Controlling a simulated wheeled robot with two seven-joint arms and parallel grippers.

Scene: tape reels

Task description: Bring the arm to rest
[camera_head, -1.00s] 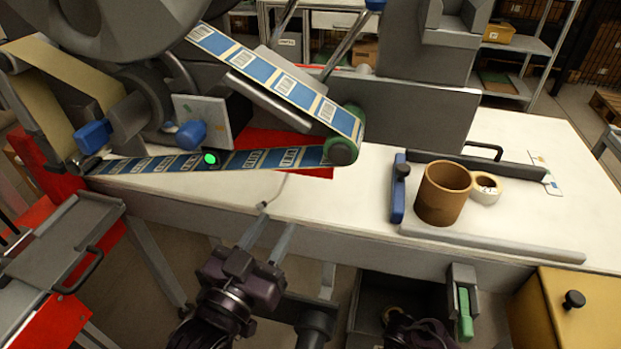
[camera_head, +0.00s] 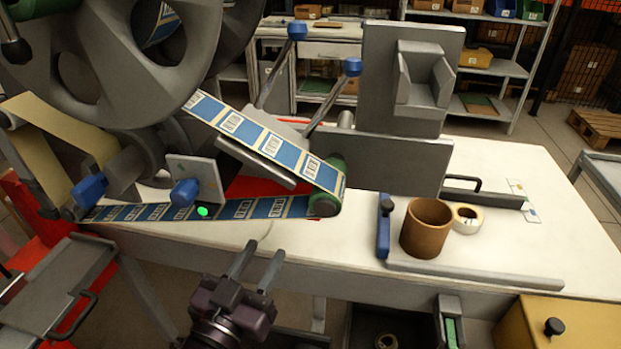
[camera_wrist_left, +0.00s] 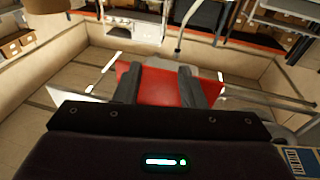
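My left gripper (camera_head: 257,265) is at the lower middle of the head view, in front of the table's front edge. Its two fingers point up and away from me, with a clear gap between them and nothing held. In the left wrist view the open fingers (camera_wrist_left: 157,85) also stand apart, with a red surface showing beyond and between them. My right gripper is not in view.
The labelling machine with its blue label strip (camera_head: 268,141) stands behind the left gripper. A brown cardboard core (camera_head: 426,230) and a white tape roll (camera_head: 467,219) stand on the white table (camera_head: 510,255). A yellow box (camera_head: 575,318) is at lower right.

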